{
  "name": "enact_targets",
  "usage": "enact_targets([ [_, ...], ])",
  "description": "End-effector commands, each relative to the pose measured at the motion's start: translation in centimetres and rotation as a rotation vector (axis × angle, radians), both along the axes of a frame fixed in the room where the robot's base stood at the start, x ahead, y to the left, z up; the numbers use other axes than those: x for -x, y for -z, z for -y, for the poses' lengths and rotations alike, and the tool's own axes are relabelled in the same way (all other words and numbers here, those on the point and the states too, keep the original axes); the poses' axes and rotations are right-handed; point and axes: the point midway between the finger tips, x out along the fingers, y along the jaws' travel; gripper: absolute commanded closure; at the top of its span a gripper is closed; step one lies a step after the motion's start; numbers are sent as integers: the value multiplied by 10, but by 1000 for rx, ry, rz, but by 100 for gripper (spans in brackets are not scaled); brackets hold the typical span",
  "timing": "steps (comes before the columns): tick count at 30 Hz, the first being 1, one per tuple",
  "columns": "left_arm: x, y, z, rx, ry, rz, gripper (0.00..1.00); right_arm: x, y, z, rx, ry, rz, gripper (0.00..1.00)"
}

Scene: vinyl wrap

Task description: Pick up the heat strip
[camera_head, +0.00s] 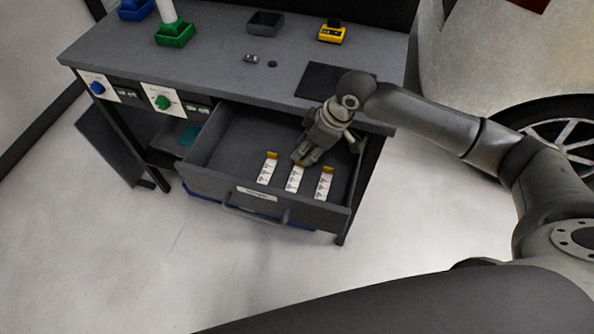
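Several white strips with dark print and an orange end lie side by side in the open drawer (215,187) of the grey bench. The left strip (267,169), the middle strip (294,180) and the right strip (325,184) show clearly. My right gripper (306,158) reaches down into the drawer, with its fingers just above or at the far end of the middle strip. Its fingers partly hide that end. I cannot tell whether they touch the strip or how far apart they are. My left gripper is not in view.
The grey bench top (225,65) holds a small dark tray (264,23), a yellow device (332,33), a black mat (325,82) and green (175,35) and blue bases. A cabinet door (108,147) hangs open at left. A car wheel (560,130) is at right.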

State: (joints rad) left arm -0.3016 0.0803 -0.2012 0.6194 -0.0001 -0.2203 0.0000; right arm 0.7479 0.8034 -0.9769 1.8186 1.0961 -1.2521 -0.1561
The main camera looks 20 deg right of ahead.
Motion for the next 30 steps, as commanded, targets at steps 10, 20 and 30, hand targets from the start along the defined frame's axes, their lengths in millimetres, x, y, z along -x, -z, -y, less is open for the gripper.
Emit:
enact_targets([
  [10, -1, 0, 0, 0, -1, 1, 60, -4, 41, -11, 1, -1, -1, 70],
  [20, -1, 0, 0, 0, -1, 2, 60, -4, 41, -11, 1, -1, -1, 84],
  [30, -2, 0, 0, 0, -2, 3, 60, -4, 41, -11, 1, -1, -1, 100],
])
